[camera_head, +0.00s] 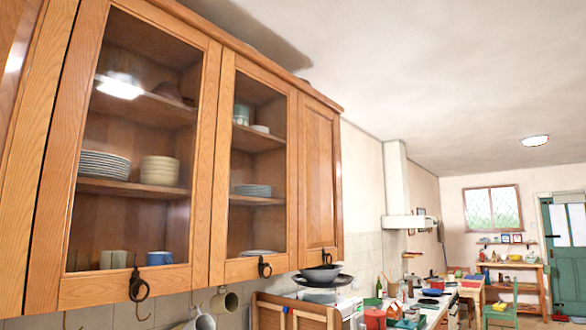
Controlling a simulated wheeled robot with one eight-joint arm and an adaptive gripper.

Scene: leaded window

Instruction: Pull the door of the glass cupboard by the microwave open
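A wooden wall cupboard fills the left of the head view. It has a large near glass door (204,160), a second glass door (292,150) to its right, and a solid wood door (319,170) beyond. All three look shut. Dark ring handles hang at the bottom of the near glass door (138,286), the second glass door (264,268) and the solid door (326,257). Stacked plates, bowls and cups show behind the glass. I cannot clearly make out a microwave. My gripper is not in view.
Mugs (224,301) hang under the cupboard. A dark pan (322,273) sits below the solid door, above a wooden rack or box (295,312). A cluttered counter (440,308) runs back under a white hood (410,222). A green chair (503,306) and green door (567,250) are far right.

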